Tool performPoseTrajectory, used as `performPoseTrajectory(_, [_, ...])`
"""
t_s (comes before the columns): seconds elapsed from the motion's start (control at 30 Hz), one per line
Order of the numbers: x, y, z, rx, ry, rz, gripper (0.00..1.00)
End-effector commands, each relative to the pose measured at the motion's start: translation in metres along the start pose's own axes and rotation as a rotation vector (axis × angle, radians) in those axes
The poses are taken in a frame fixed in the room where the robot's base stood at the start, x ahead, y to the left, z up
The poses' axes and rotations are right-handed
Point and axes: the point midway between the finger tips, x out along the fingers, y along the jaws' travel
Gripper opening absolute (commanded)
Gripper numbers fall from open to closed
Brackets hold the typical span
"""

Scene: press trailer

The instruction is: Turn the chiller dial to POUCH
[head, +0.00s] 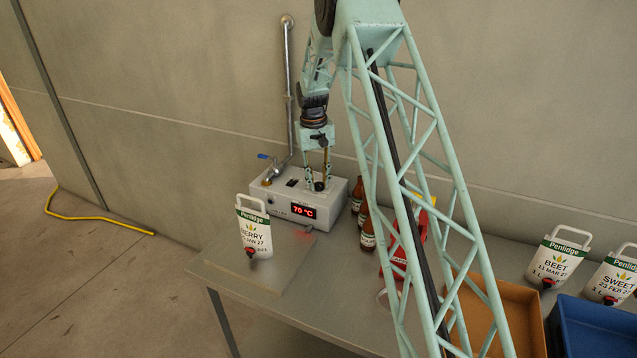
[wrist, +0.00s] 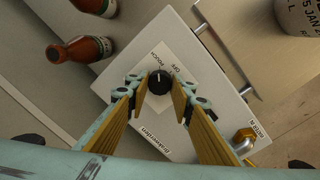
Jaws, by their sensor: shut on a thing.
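The chiller (head: 282,212) is a white box on the table with a red display reading about 70 °C. Its black dial (wrist: 159,83) is on the top face, with a short white pointer mark toward the top of the wrist picture. Printed labels POUCH and OFF sit beyond the dial there; the exact setting is hard to tell. My gripper (head: 318,183) points down over the box. In the wrist view my gripper (wrist: 159,92) has its two fingers on either side of the dial, shut on it. In the head view the fingers partly hide the dial.
A blue-handled tap (head: 271,168) stands at the box's left. Brown bottles (head: 367,236) stand close on its right. A BERRY pouch (head: 254,230) is in front. A brown tray (head: 500,310), a blue crate (head: 590,325) and more pouches (head: 556,262) are farther right.

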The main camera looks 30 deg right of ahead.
Motion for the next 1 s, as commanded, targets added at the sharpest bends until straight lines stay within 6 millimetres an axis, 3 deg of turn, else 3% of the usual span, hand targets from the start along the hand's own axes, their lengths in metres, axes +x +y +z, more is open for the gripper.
performPoseTrajectory(0.17, [-0.001, 0.000, -0.001, 0.000, 0.001, 0.000, 0.11])
performPoseTrajectory(0.2, [-0.001, 0.000, -0.001, 0.000, 0.001, 0.000, 0.23])
performPoseTrajectory(0.33, [-0.001, 0.000, 0.000, 0.000, 0.001, 0.000, 0.35])
performPoseTrajectory(0.77, [-0.003, 0.000, 0.000, 0.001, 0.001, 0.000, 0.36])
performPoseTrajectory(1.0, [-0.017, 0.000, 0.000, 0.001, 0.001, 0.000, 0.36])
